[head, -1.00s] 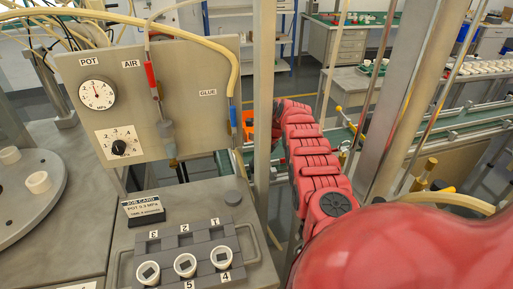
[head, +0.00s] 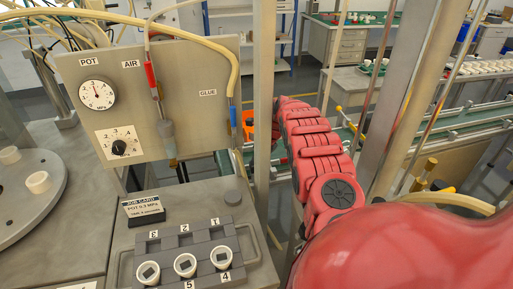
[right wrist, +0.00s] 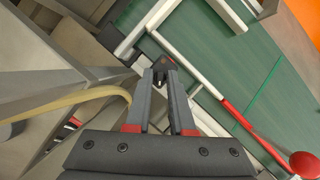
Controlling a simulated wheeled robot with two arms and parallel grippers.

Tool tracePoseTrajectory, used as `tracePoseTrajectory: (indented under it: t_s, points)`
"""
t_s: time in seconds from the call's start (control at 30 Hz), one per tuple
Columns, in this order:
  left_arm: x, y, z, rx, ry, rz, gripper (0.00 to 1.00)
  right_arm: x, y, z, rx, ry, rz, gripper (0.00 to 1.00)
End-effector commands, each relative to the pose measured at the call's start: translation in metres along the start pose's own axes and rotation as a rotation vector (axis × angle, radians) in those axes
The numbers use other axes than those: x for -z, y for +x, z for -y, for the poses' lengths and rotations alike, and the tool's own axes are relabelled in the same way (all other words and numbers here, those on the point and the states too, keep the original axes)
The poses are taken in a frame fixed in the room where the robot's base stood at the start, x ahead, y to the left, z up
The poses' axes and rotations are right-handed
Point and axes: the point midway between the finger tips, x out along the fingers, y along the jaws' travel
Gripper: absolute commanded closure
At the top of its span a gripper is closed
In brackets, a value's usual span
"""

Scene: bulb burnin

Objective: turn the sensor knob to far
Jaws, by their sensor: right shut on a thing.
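My right gripper (right wrist: 162,80) shows in the right wrist view, its two grey fingers closed at the tips on a small dark knob (right wrist: 163,73) by the edge of the green conveyor. I take this for the sensor knob. The fingertips hide most of it, and its pointer and any near or far marking cannot be read. In the head view my red right arm reaches away past the grey post, and its gripper is hidden there. My left gripper is in neither view.
A metal rail (right wrist: 187,62) and a red-ended lever (right wrist: 239,118) lie close to the right gripper, over the green belt (right wrist: 215,50). A tan hose (right wrist: 75,101) runs at its left. A grey post (head: 264,100) and the gauge panel (head: 190,70) stand left of the arm.

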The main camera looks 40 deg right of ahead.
Motion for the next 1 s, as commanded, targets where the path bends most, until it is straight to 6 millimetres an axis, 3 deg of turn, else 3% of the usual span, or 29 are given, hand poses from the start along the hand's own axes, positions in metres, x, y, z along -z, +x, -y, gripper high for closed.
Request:
tracePoseTrajectory:
  t_s: [0.07, 0.1, 0.23, 0.67, 0.83, 0.9, 1.0]
  points:
    - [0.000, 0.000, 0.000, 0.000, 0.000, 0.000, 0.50, -0.001, 0.000, -0.001, -0.002, -0.001, 0.001, 1.00]
    - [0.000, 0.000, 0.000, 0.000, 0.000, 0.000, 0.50, -0.001, 0.000, -0.001, -0.002, -0.001, 0.001, 0.73]
    - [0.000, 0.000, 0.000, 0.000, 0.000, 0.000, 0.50, -0.001, 0.000, -0.001, -0.001, -0.001, 0.000, 0.50]
    - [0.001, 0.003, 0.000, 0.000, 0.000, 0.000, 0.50, -0.001, -0.009, 0.001, 0.000, -0.001, 0.001, 0.49]
    - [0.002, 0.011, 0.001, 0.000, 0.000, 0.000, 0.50, -0.001, -0.036, 0.002, 0.004, 0.000, 0.000, 0.49]
    - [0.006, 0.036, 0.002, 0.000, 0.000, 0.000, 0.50, -0.004, -0.060, 0.001, -0.001, 0.003, -0.002, 0.49]
    - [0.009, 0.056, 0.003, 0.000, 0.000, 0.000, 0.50, -0.004, -0.078, 0.000, -0.001, 0.001, -0.001, 0.49]
